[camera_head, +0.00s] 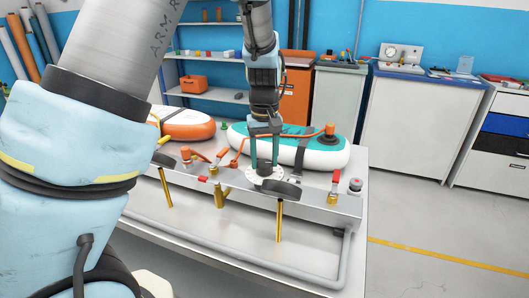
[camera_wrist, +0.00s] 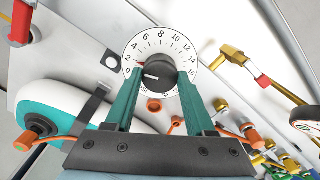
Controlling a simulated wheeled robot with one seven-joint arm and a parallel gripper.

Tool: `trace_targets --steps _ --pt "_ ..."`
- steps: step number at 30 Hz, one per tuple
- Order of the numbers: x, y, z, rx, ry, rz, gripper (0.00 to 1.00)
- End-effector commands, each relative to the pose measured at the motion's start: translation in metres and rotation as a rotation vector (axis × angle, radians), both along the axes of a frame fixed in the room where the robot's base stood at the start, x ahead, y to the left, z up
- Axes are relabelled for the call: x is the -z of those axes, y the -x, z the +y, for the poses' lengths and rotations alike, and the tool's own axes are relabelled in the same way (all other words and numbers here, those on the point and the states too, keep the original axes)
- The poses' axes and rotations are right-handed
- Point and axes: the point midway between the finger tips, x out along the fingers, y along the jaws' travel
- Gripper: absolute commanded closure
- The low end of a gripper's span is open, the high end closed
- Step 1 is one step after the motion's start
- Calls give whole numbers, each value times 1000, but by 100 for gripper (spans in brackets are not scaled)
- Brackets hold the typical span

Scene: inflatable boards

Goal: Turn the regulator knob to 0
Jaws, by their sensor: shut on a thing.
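The regulator knob (camera_wrist: 163,72) is black and round, on a white dial (camera_wrist: 152,42) numbered from 0 to 16. In the wrist view its white line points left, close to the 0, with a small red mark just above. My gripper (camera_wrist: 160,80) has its teal fingers on both sides of the knob, shut on it. In the head view the white dial (camera_head: 252,176) sits on the metal panel (camera_head: 315,208), with my gripper (camera_head: 265,165) pointing straight down over it. The fingers partly hide the knob there.
A teal-and-white inflatable board (camera_head: 318,154) lies behind the panel, and an orange-and-white one (camera_head: 188,126) to its left. Red-handled valves (camera_head: 335,183) and brass fittings (camera_head: 222,195) line the panel.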

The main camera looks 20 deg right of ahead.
Motion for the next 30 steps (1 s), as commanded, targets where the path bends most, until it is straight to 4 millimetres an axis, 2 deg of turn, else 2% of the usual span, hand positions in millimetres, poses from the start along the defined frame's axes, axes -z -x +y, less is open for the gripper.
trace_targets --steps 6,15,30 --pt "-3 -1 0 -174 1 -3 100" --pt "-2 -1 0 -333 2 -4 100" --pt "-1 -2 0 -395 3 -4 100"
